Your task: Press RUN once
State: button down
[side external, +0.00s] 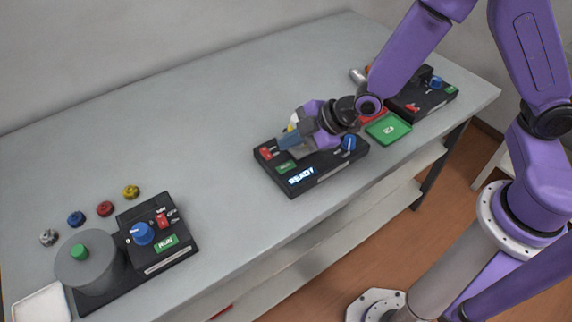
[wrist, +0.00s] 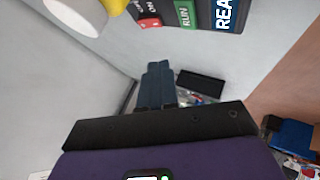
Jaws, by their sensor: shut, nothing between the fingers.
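The middle black console has a lit READY display (side external: 301,175), a green RUN button (side external: 285,167), a red switch (side external: 266,153) and a blue knob (side external: 348,143). My gripper (side external: 281,145) is over this console, behind its RUN button in the side view, its blue fingers shut and empty. I cannot tell how high the fingertips are above the console. In the wrist view, the RUN button (wrist: 185,13) and READY display (wrist: 225,15) show at the top edge, apart from the shut fingers (wrist: 158,66). A second console at left also has a green RUN button (side external: 166,243).
The left console carries a grey drum (side external: 88,272) and a blue knob (side external: 142,233); several small coloured knobs lie behind it. A white and yellow object is partly hidden behind my gripper. The table between consoles is clear.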

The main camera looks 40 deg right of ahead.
aim_at(290, 167)
jog(key=shift+f, duration=2.2)
jog(key=shift+f, duration=0.2)
jog(key=shift+f, duration=0.25)
